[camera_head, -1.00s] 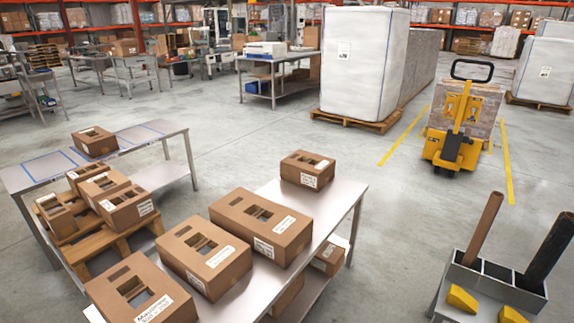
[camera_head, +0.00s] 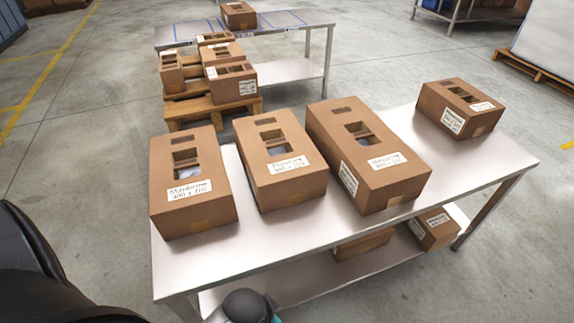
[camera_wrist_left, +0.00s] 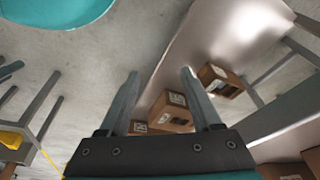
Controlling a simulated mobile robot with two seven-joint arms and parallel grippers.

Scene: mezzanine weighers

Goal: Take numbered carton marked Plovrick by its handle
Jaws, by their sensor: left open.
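Three large brown cartons stand in a row on the steel table (camera_head: 225,265) in the head view. The left carton (camera_head: 215,214) has a label that seems to read Maubrine. The middle carton's (camera_head: 300,186) label seems to begin with Pl, but I cannot read it surely. The right carton's (camera_head: 396,178) label is too blurred to read. Each has rectangular openings in its top. A smaller carton (camera_head: 456,105) stands at the table's right end. My left gripper (camera_wrist_left: 160,72) is open and empty in its wrist view. My right gripper is not in view.
Cartons lie on the table's lower shelf (camera_head: 310,287). Behind stand a wooden pallet (camera_head: 212,107) with several small cartons and a second table (camera_head: 290,20) with blue markings. Bare floor lies left of the near table.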

